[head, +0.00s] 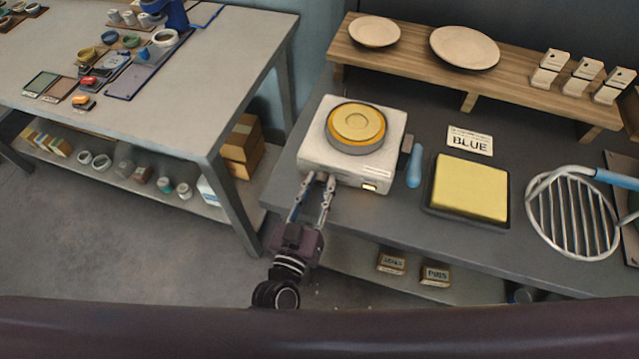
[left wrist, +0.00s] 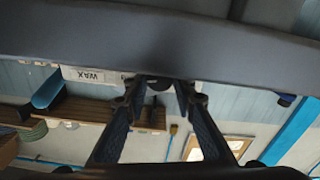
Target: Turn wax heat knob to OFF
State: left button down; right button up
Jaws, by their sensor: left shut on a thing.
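The wax heater (head: 314,150) is a white box with a round pot of yellow wax (head: 357,124) on top. It stands near the front edge of the dark table. My left gripper (head: 321,179) reaches the left part of that front face and is shut on the heat knob. The fingertips hide the knob in the head view. In the left wrist view the dark round knob (left wrist: 160,83) shows between the fingertips (left wrist: 159,97), near an upside-down WAX label (left wrist: 88,75). The knob's setting cannot be read. My right gripper is not in view.
Right of the heater lie a blue-handled tool (head: 414,166), a yellow pad in a dark tray (head: 470,188), a BLUE card (head: 470,141) and a round wire rack (head: 572,215). A wooden shelf (head: 410,65) stands behind. The floor in front is open.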

pick_arm(q)
jog(key=n, duration=0.4)
jog(key=shift+n, duration=0.3)
dwell(0.3)
jog(key=c, duration=1.6)
grip_release()
